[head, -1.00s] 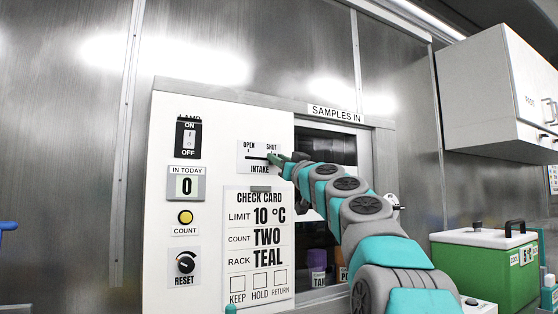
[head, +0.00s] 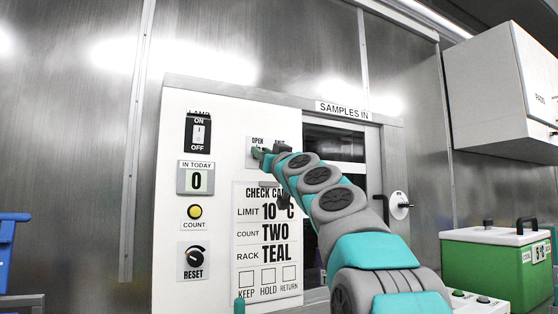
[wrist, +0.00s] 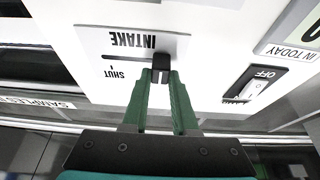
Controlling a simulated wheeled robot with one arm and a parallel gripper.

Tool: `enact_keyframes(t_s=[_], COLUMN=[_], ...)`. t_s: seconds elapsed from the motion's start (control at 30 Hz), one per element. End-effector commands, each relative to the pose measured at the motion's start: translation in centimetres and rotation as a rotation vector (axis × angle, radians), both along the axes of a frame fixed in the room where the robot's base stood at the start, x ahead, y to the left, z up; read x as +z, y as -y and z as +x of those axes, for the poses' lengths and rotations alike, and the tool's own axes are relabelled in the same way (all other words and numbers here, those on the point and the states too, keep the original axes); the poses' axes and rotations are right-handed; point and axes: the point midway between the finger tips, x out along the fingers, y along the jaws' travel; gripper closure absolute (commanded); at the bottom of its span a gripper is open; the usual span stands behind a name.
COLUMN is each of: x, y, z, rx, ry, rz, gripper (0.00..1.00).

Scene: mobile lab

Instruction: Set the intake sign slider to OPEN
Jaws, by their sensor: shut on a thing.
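The intake sign (head: 250,160) is a small white plate on the cream panel, with OPEN at its left and SHUT at its right. My gripper (head: 260,155) is at its left side, under the word OPEN, and my arm covers much of the plate. In the wrist view, which sees the sign upside down, the black slider knob (wrist: 163,66) is at the right end of its slot, away from the SHUT mark. The green fingers of my gripper (wrist: 163,80) are shut on the knob, one on each side. The OPEN word is hidden there.
Around the sign on the panel are a lamp switch (head: 198,132), a yellow count button (head: 194,211), a reset knob (head: 194,259) and a check card (head: 240,225). The samples hatch (head: 340,137) is to the right. A green cooler (head: 490,270) stands farther right.

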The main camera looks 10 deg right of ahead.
Motion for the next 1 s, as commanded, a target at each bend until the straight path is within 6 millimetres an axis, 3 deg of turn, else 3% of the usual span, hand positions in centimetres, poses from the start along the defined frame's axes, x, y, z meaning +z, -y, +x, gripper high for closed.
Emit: enact_keyframes(t_s=[0.33,0.37,0.6,1.0], x=[-0.11,-0.11,-0.07,-0.25], y=[-0.64,-0.66,-0.56,-0.35], z=[-0.11,-0.12,-0.13,-0.55], rx=[0.003,0.003,0.002,0.001], ry=[-0.002,-0.002,-0.002,0.000], rz=[-0.002,-0.002,-0.001,0.000], gripper=[1.00,0.70,0.43,0.43])
